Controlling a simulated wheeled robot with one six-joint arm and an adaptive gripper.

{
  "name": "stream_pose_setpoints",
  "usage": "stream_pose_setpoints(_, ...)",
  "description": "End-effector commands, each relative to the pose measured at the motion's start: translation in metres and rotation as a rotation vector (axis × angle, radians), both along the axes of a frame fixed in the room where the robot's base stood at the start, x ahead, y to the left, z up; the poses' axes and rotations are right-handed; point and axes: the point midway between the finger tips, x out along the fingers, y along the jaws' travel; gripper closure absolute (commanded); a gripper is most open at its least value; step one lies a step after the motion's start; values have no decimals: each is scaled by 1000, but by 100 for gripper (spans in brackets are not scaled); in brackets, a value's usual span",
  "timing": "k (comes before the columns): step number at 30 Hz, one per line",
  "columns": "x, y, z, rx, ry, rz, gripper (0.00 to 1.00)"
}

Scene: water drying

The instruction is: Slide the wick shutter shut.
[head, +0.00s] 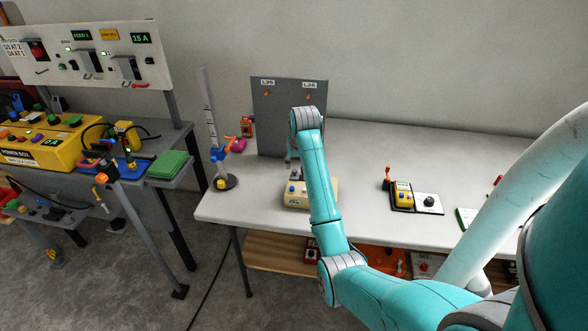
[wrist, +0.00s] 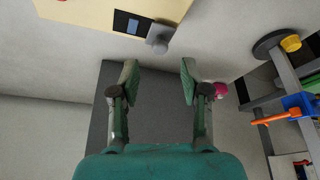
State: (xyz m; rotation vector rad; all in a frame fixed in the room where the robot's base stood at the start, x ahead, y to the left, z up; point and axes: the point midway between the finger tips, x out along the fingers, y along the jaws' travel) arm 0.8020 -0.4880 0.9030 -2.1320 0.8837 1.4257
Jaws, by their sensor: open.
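A cream box (head: 296,201) stands near the front edge of the white table, partly hidden behind my arm. In the wrist view the cream box (wrist: 85,12) fills the top left, with a small dark window (wrist: 127,22) and a grey knob or tab (wrist: 160,37) beside it. I cannot tell for certain which part is the wick shutter, or how far it stands open. My gripper (wrist: 158,77) is open and empty, its two fingers apart. The grey tab lies just beyond the fingertips, and they look apart from it. In the head view my gripper (head: 292,160) is above and behind the box.
A grey upright panel (head: 268,120) stands behind the box. A stand with a tall post (head: 209,125) and a pink part (head: 238,144) are to its left. A yellow device (head: 403,194) on a black base sits to the right. The table between is clear.

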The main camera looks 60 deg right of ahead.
Motion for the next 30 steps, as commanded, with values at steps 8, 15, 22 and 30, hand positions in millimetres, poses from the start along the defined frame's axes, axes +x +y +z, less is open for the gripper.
stream_pose_setpoints(8,11,-11,-38,1,1,0,54)
stream_pose_setpoints(15,14,-14,-49,-1,-1,0,54)
stream_pose_setpoints(22,14,-14,-49,-1,-1,0,54)
stream_pose_setpoints(30,14,-14,-49,-1,-1,0,100)
